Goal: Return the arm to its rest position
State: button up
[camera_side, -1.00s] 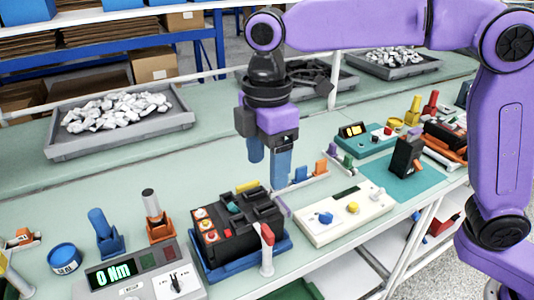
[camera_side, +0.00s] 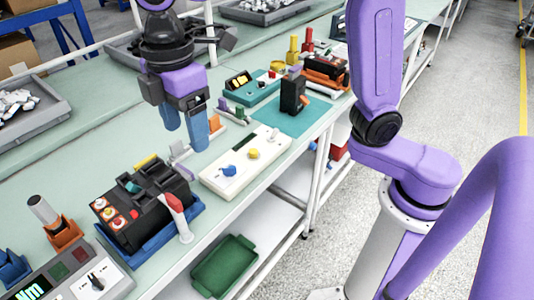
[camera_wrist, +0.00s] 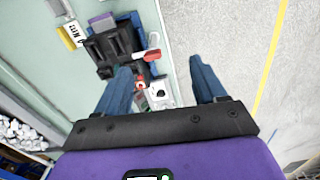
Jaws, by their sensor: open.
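My gripper (camera_side: 186,128) has blue fingers and hangs above the bench, behind the black breaker unit and the white control box. Its fingers are apart with nothing between them; they also show in the wrist view (camera_wrist: 165,88). The black breaker unit (camera_side: 140,215), with red and white buttons and a teal part on top, sits in a blue tray (camera_side: 160,243) near the bench's front edge. A lever with a red and white handle (camera_side: 174,203) stands at its front right side. My gripper does not touch any of these.
A white box (camera_side: 240,172) with blue and yellow knobs lies right of the breaker unit. A teal mat (camera_side: 297,120) carries a black upright block (camera_side: 293,96). A grey torque tester (camera_side: 75,275) stands at front left. A green bin (camera_side: 225,268) is on the lower shelf.

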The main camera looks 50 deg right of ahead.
jog(key=s+d+f+m, duration=0.2)
jog(key=s+d+f, duration=0.3)
jog(key=s+d, duration=0.4)
jog(key=s+d+f+m, duration=0.2)
jog(key=s+d+f, duration=0.2)
jog(key=s+d, duration=0.5)
jog(key=d, duration=0.4)
jog(key=shift+s+d+f, duration=0.2)
jog(key=shift+s+f, duration=0.1)
jog(key=shift+f, duration=0.1)
